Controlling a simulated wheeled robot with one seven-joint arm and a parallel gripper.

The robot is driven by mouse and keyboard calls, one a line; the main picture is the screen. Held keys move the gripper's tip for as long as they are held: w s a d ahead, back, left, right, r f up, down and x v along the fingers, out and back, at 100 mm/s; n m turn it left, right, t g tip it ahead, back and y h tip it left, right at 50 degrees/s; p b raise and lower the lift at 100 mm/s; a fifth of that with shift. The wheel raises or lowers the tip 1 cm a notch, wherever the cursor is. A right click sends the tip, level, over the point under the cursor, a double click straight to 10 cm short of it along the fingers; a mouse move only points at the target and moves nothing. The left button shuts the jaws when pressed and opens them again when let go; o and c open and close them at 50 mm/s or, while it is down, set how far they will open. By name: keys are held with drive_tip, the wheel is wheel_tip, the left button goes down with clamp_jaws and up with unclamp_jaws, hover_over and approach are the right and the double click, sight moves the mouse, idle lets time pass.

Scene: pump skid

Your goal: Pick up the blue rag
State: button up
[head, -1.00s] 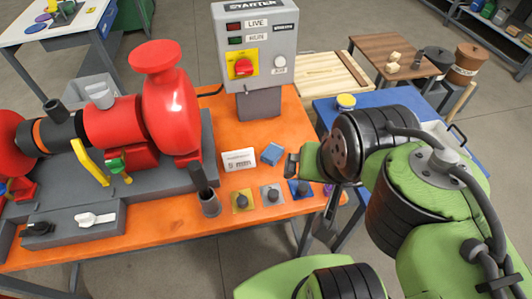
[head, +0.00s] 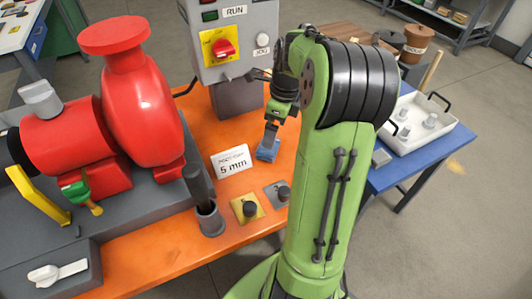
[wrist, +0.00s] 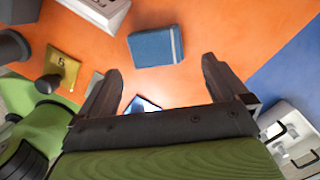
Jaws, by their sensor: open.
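The blue rag (wrist: 156,46) is a small folded blue block with a pale stripe near one edge. It lies on the orange bench top (head: 180,252), right of the white "5 mm" card (head: 231,162). In the head view the rag (head: 268,151) is partly hidden behind my gripper (head: 271,135). In the wrist view my gripper (wrist: 160,75) is open and empty, its two dark fingers spread apart. The rag shows beyond the fingertips, roughly between them in the picture, and is not held. The exact height of the gripper above it is hard to tell.
A red pump (head: 130,115) stands at left. The grey starter box (head: 233,42) rises behind the rag. A dark cup with a handle (head: 208,218) and yellow and grey plates (head: 247,207) sit in front. A blue table with a white tray (head: 430,140) is at right.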

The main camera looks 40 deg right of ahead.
drive_tip(key=f+b, duration=0.1)
drive_tip(key=f, duration=0.1)
drive_tip(key=f+b, duration=0.1)
drive_tip(key=f, duration=0.1)
drive_tip(key=w+a+f+b, duration=0.1)
drive_tip(key=f, duration=0.1)
drive_tip(key=shift+f, duration=0.4)
drive_tip(key=shift+r, duration=0.15)
drive_tip(key=shift+c, duration=0.2)
drive_tip(key=c, duration=0.8)
wheel_tip(320, 180, up, 10)
drive_tip(key=p, duration=0.4)
drive_tip(key=shift+p, duration=0.3)
